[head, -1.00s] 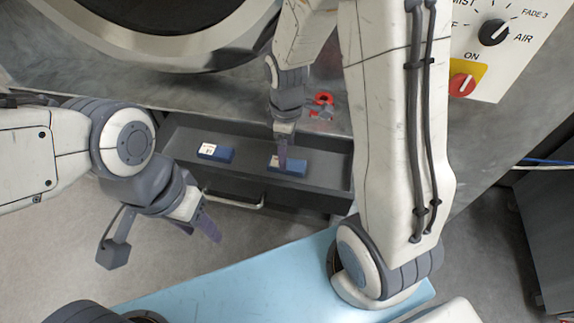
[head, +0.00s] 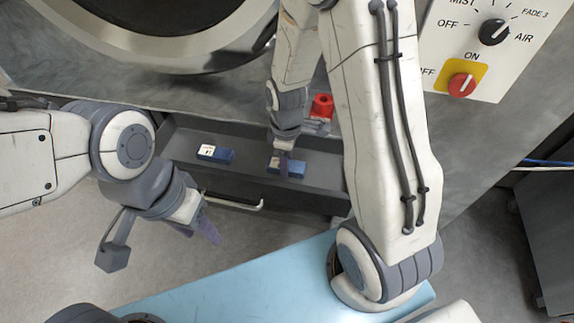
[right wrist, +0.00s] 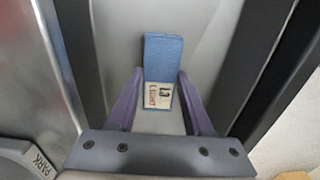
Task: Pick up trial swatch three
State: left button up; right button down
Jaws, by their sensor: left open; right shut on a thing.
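My right gripper (head: 284,167) is shut on a blue swatch (head: 297,170) in the open grey drawer. In the right wrist view the swatch (right wrist: 163,62) stands between the two purple fingers of the gripper (right wrist: 158,98). Its pale label faces the camera and reads "LIGHT" beside larger characters that I cannot read surely. In the head view the fingers partly hide this swatch. A second blue swatch (head: 222,156) with a white label lies to the left in the drawer, its number too small to read. My left gripper (head: 197,229) is open and empty, in front of the drawer's left part.
The drawer (head: 318,176) has a front handle (head: 236,205). A red object (head: 322,105) is on the machine behind my right gripper. A control panel (head: 500,60) with knobs is at upper right, and a light blue surface (head: 240,285) lies below. Bare floor shows between.

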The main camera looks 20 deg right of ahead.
jog(key=shift+r, duration=0.1)
notch_tip(320, 180, up, 4)
jog(key=shift+w+r+p, duration=0.1)
jog(key=shift+r+p, duration=0.05)
jog(key=shift+p, duration=0.15)
jog(key=s+d+r, duration=0.5)
jog(key=s+r, duration=0.1)
jog(key=s, duration=0.4)
jog(key=shift+s+d+r, duration=0.15)
jog(key=shift+s+r, duration=0.1)
jog(key=shift+s, duration=0.1)
